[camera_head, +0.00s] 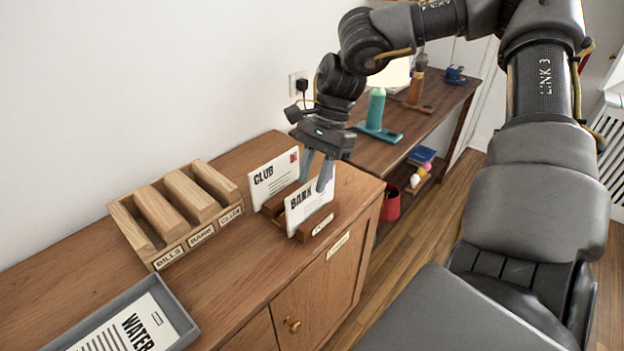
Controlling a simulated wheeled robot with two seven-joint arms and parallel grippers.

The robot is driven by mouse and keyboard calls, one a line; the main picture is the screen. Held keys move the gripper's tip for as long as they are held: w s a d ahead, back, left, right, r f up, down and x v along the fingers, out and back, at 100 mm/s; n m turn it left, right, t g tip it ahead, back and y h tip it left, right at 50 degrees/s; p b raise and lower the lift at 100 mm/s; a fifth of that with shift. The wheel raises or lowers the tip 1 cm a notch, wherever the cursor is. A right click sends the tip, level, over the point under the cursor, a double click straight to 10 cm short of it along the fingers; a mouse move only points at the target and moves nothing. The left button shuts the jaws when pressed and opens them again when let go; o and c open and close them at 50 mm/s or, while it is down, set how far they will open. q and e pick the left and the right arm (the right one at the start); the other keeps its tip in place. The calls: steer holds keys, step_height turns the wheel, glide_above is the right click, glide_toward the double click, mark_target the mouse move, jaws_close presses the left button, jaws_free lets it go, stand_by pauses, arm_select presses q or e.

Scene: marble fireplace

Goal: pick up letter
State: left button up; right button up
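A white letter marked BANK (308,204) stands upright in the front of a small wooden holder (318,223) on the cabinet. A second letter marked CLUB (274,178), with a red stamp, stands behind it in the same holder. My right gripper (316,175) comes down from above, its two fingers apart at the upper right part of the BANK letter. One finger is by the gap between the letters and the other overlaps the BANK letter's top right. I cannot tell whether either finger touches it. My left gripper is not in view.
A wooden sorter (159,213) with slots labelled BILLS, BANK and CLUB stands left of the holder. A grey tray (177,314) holds a letter marked WATER (135,330). The wooden cabinet top (222,262) is bare between them. A second table (379,157) carries a teal object (376,108).

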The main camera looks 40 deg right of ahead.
mark_target(312, 201)
steer(key=shift+x, duration=0.8)
steer(key=shift+f+b, duration=0.25)
steer(key=shift+b, duration=0.25)
jaws_close()
